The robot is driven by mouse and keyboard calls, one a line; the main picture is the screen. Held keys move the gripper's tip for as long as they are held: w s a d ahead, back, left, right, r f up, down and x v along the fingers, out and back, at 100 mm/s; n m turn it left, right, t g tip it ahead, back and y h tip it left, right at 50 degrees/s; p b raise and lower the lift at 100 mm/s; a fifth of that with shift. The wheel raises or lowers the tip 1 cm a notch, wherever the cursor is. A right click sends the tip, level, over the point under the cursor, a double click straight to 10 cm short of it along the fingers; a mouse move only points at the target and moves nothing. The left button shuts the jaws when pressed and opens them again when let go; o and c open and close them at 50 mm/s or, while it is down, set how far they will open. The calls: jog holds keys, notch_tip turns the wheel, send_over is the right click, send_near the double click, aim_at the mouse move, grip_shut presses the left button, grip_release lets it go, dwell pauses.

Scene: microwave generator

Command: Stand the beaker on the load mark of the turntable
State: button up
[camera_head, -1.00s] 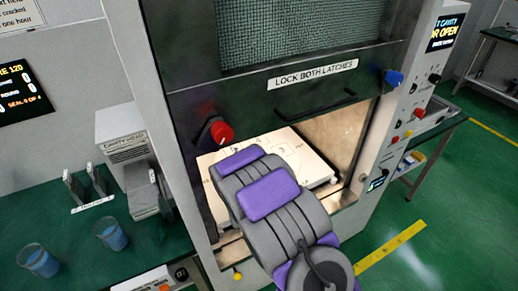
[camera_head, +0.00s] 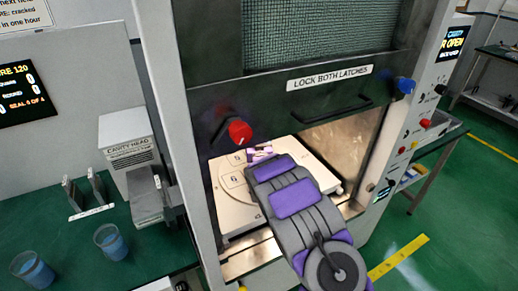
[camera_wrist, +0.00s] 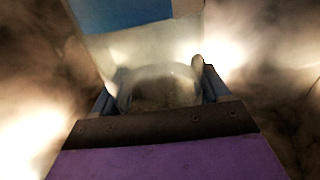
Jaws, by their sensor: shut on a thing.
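My gripper (camera_head: 262,154) is inside the open cavity, over the white turntable (camera_head: 240,207), with my arm reaching in through the opening. In the wrist view my gripper (camera_wrist: 160,92) is shut on a clear beaker (camera_wrist: 150,50), whose glass fills the space between the fingers; a blue patch shows at the top of the picture. In the head view the held beaker is hidden or too small to make out. The turntable carries numbered marks, with a 6 and probably a 5 readable. I cannot tell which is the load mark, or whether the beaker touches the turntable.
The raised door (camera_head: 325,100) hangs above the opening, with a red knob (camera_head: 239,132) at its left and a blue knob (camera_head: 405,84) at its right. Two beakers of blue liquid (camera_head: 111,243) (camera_head: 33,270) stand on the green bench at left. Posts flank the opening.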

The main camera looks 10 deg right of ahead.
jog(key=f, duration=0.1)
jog(key=d+f+b, duration=0.1)
jog(key=f, duration=0.1)
jog(key=shift+w+d+f, duration=0.2)
jog(key=shift+w+d, duration=0.1)
jog(key=shift+d, duration=0.05)
jog(key=o, duration=1.3)
jog(key=shift+a, duration=0.45)
jog(key=shift+o, duration=1.4)
jog(key=shift+d+f, duration=0.1)
jog(key=shift+d, duration=0.4)
jog(key=shift+s+d, duration=0.15)
jog(key=shift+d, duration=0.2)
jog(key=shift+s+a, duration=0.4)
jog(key=shift+s, duration=0.25)
jog(key=shift+s+a, duration=0.35)
jog(key=shift+s, duration=0.25)
jog(key=s+r+g, duration=0.4)
jog(key=s+g, duration=0.2)
jog(key=s, duration=1.5)
jog(key=s+r+g+p, duration=0.1)
jog(key=s+r+g, duration=0.4)
jog(key=s, duration=1.6)
jog(key=s+r+g+y+p, duration=0.1)
jog(key=s+r+g, duration=0.3)
jog(key=s, duration=1.7)
jog(key=g, duration=0.4)
jog(key=shift+s+d+r+n+g, duration=0.15)
jog(key=shift+s+r+n+g, duration=0.15)
jog(key=shift+r+g, duration=0.1)
